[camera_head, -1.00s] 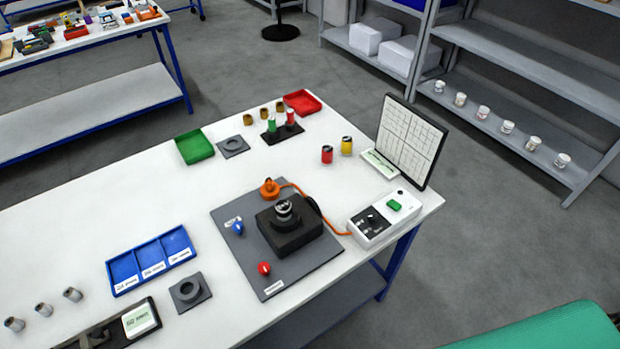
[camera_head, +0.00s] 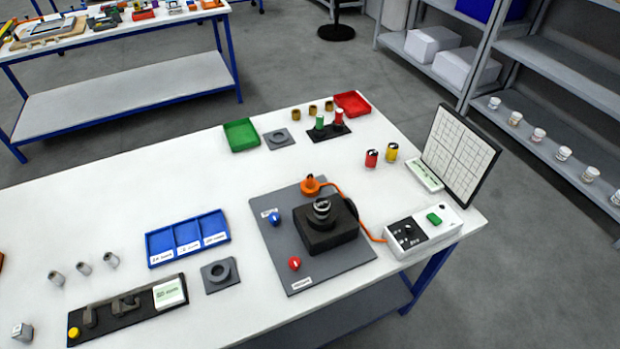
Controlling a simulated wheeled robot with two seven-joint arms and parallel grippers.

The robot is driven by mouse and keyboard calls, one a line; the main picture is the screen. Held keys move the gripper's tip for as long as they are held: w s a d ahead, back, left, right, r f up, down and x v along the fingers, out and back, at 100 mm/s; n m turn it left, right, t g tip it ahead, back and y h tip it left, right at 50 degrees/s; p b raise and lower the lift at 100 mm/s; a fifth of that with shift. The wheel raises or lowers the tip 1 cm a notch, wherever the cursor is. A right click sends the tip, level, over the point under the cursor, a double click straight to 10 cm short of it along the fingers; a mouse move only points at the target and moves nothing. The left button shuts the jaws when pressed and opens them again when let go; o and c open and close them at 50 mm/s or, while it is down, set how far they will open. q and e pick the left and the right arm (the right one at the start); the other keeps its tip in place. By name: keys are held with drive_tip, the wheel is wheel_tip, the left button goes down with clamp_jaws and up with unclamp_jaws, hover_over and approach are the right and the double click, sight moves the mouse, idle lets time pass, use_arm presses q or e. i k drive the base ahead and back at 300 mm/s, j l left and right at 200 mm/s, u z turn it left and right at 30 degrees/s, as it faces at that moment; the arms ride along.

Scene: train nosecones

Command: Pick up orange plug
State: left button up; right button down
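The orange plug (camera_head: 311,186) sits at the back edge of the grey plate (camera_head: 290,262) on the white table. An orange cable (camera_head: 367,229) runs from it to the white control box (camera_head: 424,233) on the right. The plug is just behind a black block (camera_head: 326,236) with a ringed metal piece (camera_head: 322,209) on top. Whether the plug is seated in a socket cannot be told. Neither of my grippers is in view.
A blue knob (camera_head: 275,219) and a red knob (camera_head: 294,263) stand on the plate. A blue three-part tray (camera_head: 187,237) lies to the left. A grid board (camera_head: 460,153) stands at the right edge. The table's left middle is clear.

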sight(310, 177)
drive_tip(key=l, duration=0.55)
drive_tip(key=i+l+z, duration=0.1)
drive_tip(key=l, duration=0.4)
drive_tip(key=i+l, duration=0.1)
drive_tip(key=l, duration=0.45)
